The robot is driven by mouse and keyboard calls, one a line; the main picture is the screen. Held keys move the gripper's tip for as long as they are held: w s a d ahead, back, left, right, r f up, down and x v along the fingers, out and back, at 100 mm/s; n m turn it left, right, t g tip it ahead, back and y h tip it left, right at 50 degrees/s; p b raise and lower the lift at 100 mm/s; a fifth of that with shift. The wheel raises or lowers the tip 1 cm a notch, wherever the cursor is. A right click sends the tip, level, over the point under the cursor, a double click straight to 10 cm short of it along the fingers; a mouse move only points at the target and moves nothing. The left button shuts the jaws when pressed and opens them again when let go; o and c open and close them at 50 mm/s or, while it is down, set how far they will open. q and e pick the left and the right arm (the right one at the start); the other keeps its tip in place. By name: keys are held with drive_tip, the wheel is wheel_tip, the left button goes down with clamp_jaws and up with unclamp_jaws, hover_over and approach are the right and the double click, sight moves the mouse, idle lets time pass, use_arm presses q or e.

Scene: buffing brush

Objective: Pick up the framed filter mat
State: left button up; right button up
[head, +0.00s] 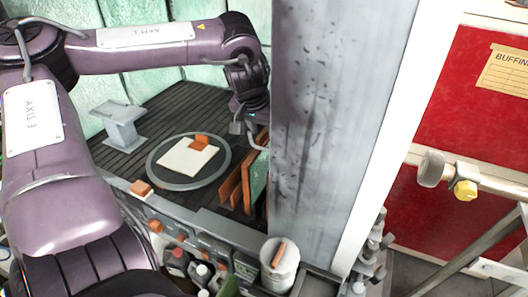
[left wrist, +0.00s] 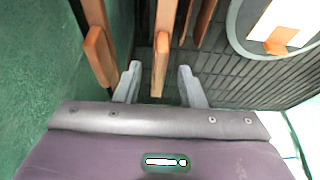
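Several wood-framed panels stand upright side by side inside the booth. In the head view one shows a green mat face (head: 258,180), partly hidden by the grey pillar, with brown frames (head: 232,184) to its left. My left gripper (head: 250,137) is above these frames in the head view. In the left wrist view its two grey fingers (left wrist: 161,84) are apart, with the end of one wooden frame (left wrist: 161,62) between them. I see a gap on each side of that frame. Another frame (left wrist: 100,55) stands outside the left finger. My right gripper is not in view.
A round turntable (head: 154,172) holds a cream plate (head: 186,160) with an orange-brown block (head: 201,141). A grey pedestal (head: 123,131) stands behind it. A grey pillar (head: 315,130) rises close to the right of the gripper. Bottles (head: 202,272) and a white canister (head: 280,266) stand in front.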

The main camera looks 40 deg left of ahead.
use_arm(q)
drive_tip(key=shift+s+r, duration=0.1)
drive_tip(key=shift+s, duration=0.05)
clamp_jaws()
idle(0.4)
